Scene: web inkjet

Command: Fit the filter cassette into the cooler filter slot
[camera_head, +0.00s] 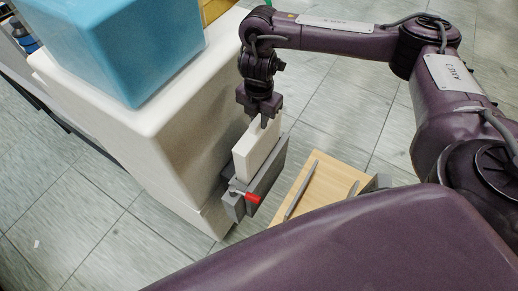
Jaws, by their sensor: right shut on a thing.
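My right gripper (264,120) is shut on the upper edge of a white flat block, which looks like the filter cassette (257,148). The cassette stands upright, with its lower part down at or inside a grey bracket-like holder, which looks like the cooler filter slot (262,180). I cannot tell how deep it sits. The holder is on the side of a white cabinet and has a red lever or tab (251,197) at its front. My left gripper is not in view.
A large white cabinet (165,135) with a blue box (125,50) on top fills the left. A wooden-topped stand (318,190) with grey rails is right of the holder. Tiled floor (335,110) is clear around them.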

